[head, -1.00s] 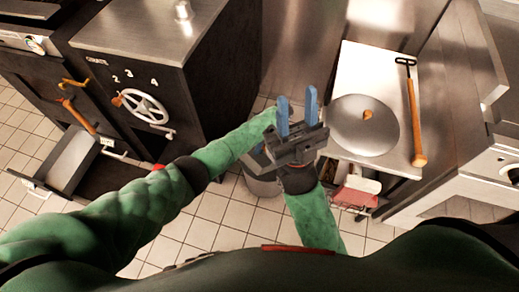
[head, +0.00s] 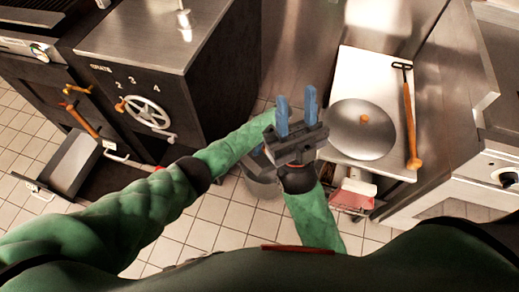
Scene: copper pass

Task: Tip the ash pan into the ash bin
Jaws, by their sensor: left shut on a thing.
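My right gripper (head: 297,112) is in the middle of the head view, its two blue fingers apart, with nothing between them. My left arm reaches in from the left and ends behind the right gripper. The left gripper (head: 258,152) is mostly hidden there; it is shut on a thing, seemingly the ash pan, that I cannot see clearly. A grey, rounded metal thing (head: 263,188), which looks like the ash bin, stands low beneath both grippers and is largely covered. Whether the pan is level or tilted is hidden.
A black stove (head: 185,75) with a handwheel stands left; a grey open tray or drawer (head: 72,160) sticks out low beside it. A white-topped counter (head: 345,75) at right holds a round metal lid (head: 362,140) and an orange-handled tool (head: 411,125). Tiled floor shows between.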

